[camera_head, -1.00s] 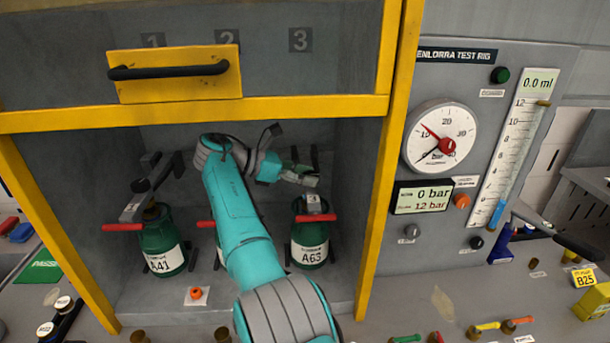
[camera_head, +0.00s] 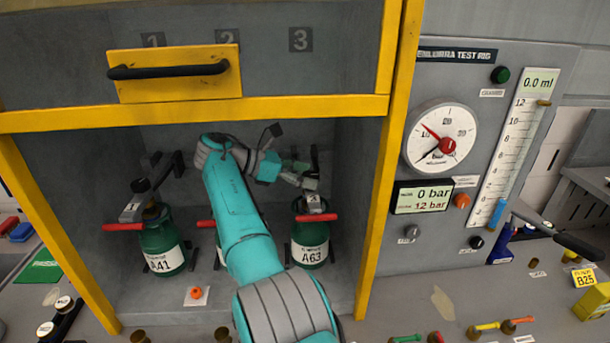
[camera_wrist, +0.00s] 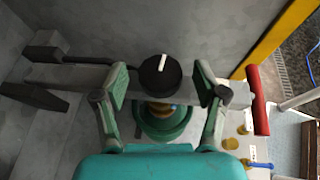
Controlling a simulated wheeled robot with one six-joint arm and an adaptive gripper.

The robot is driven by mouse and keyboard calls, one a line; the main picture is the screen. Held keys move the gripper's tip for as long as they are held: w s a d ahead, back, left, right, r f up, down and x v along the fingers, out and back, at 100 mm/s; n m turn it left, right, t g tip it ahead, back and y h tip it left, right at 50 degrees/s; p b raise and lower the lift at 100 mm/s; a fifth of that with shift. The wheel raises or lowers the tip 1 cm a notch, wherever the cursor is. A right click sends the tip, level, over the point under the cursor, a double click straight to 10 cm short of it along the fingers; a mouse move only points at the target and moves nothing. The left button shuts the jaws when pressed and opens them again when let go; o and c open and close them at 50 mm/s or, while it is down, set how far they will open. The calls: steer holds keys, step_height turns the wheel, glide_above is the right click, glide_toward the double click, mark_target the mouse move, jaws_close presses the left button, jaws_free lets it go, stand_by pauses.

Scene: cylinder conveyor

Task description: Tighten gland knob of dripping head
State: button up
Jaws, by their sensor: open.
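The black gland knob (camera_wrist: 160,77) with a white pointer line shows in the wrist view, above a green-bodied head (camera_wrist: 165,122) with a brass collar. My gripper (camera_wrist: 161,86) is open, one finger on each side of the knob. Gaps show between fingers and knob, so I see no grip. In the head view my gripper (camera_head: 300,174) is over the right head, A63 (camera_head: 309,245), and its knob is hard to make out there. Head A41 (camera_head: 162,245) stands at the left. A middle head is mostly hidden behind my arm. I cannot see any drip.
The yellow frame (camera_head: 376,190) bounds the bay on the right, with a yellow crossbar above. A red handle (camera_wrist: 258,100) is right of my gripper. The pressure display (camera_head: 423,199) reads 0 bar over 12 bar.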

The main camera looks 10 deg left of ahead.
mark_target(305, 175)
step_height(305, 175, up, 10)
stand_by(0.5)
